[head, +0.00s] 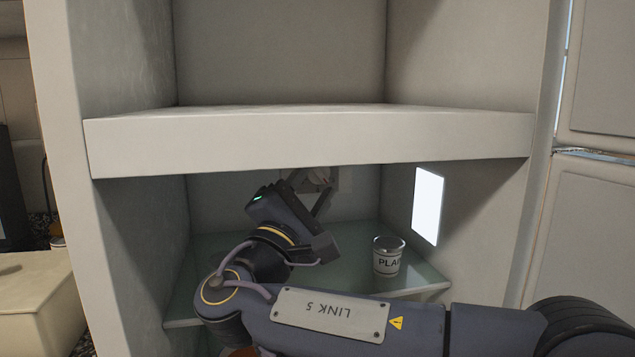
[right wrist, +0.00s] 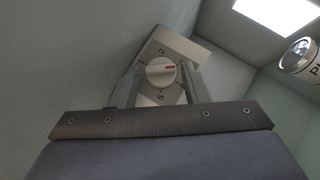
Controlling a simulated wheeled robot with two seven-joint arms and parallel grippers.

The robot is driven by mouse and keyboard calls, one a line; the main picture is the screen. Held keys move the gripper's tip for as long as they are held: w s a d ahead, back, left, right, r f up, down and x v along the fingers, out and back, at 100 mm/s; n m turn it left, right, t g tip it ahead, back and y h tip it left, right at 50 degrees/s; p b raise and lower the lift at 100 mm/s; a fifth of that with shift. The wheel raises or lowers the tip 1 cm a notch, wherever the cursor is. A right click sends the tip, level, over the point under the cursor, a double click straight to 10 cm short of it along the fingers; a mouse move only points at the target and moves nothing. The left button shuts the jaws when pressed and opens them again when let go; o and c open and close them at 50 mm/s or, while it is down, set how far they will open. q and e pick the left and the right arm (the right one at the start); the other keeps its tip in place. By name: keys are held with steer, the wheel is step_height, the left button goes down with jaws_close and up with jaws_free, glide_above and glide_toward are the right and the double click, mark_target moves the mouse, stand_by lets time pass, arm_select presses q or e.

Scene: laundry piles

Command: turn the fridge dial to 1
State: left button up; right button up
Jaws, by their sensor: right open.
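The dial is a round white knob (right wrist: 160,71) with a red mark, on a square grey plate (right wrist: 150,98) on the compartment's back wall. In the right wrist view its red mark points right. A 2 shows above the knob and what looks like a 5 below; the other numbers are small or partly hidden by the fingers. In the head view the plate (head: 331,174) shows behind my right gripper (head: 313,190). My right gripper is open, with one finger on each side of the knob in the wrist view. I cannot tell whether they touch it. My left gripper is out of view.
A thick white shelf (head: 310,135) runs just above my right arm. A glowing white panel (head: 427,206) is on the right wall. A labelled can (head: 388,256) stands on the glass shelf (head: 350,238), right of my gripper. Side walls close the compartment.

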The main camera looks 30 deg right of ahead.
steer(key=shift+x, duration=0.9)
steer(key=c, duration=0.7)
steer(key=shift+n, duration=0.4)
steer(key=n+t, duration=0.2)
steer(key=n, duration=0.1)
steer(key=n+t+b, duration=0.1)
steer(key=t, duration=0.1)
steer(key=shift+d+f+y, duration=0.15)
steer(key=shift+f+y, duration=0.1)
steer(key=shift+y, duration=0.15)
steer(key=shift+d+n+t+y+b, duration=0.1)
steer(key=shift+n+t+y+b, duration=0.3)
steer(key=shift+n+t+y, duration=0.85)
steer(key=shift+n+t+y+b, duration=0.35)
steer(key=shift+n+t, duration=0.5)
steer(key=shift+n, duration=1)
steer(key=shift+n+t+y, duration=0.3)
steer(key=shift+n, duration=0.1)
